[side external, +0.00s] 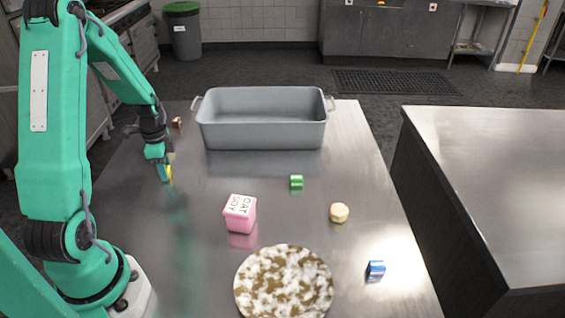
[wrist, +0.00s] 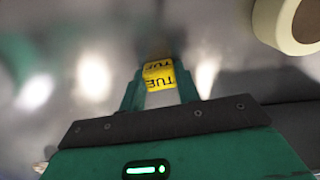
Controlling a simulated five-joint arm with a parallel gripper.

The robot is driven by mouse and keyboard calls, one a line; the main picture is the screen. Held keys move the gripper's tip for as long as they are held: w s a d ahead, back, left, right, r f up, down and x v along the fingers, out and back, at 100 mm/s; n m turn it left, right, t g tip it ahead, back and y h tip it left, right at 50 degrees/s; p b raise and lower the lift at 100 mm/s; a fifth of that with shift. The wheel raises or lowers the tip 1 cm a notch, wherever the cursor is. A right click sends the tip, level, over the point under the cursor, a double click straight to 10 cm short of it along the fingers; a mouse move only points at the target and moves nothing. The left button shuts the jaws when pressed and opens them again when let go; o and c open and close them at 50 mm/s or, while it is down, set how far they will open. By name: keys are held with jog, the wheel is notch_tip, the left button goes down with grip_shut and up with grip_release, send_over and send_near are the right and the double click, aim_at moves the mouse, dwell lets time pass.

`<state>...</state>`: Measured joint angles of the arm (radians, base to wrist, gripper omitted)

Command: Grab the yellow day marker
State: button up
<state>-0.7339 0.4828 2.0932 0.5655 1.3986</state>
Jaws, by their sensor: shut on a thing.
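The yellow day marker (wrist: 158,77) is a small cube with "TUE" in black on two visible faces. In the wrist view it sits between the two teal fingers of my gripper (wrist: 160,88), which is shut on it. In the side view my gripper (side external: 166,174) points down over the left part of the steel table, and only a bit of the yellow marker (side external: 169,173) shows at its fingertips. The marker appears to be above the table, but its exact height is hard to tell.
A grey roasting pan (side external: 264,132) stands at the table's back. A pink lettered box (side external: 240,212), green block (side external: 296,182), cream round piece (side external: 339,212), blue block (side external: 376,269) and mottled round plate (side external: 283,285) lie right of my gripper. A small copper-coloured thing (side external: 177,122) is behind it.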

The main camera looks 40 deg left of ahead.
jog(key=shift+r, duration=0.15)
jog(key=shift+r, duration=0.85)
notch_tip(320, 180, up, 2)
jog(key=shift+r, duration=0.15)
jog(key=w+d+r, duration=0.2)
jog(key=d+r, duration=0.4)
jog(key=d, duration=0.5)
jog(key=shift+d+r, duration=0.2)
jog(key=shift+r, duration=0.15)
jog(key=shift+w, duration=0.1)
jog(key=shift+d, duration=0.1)
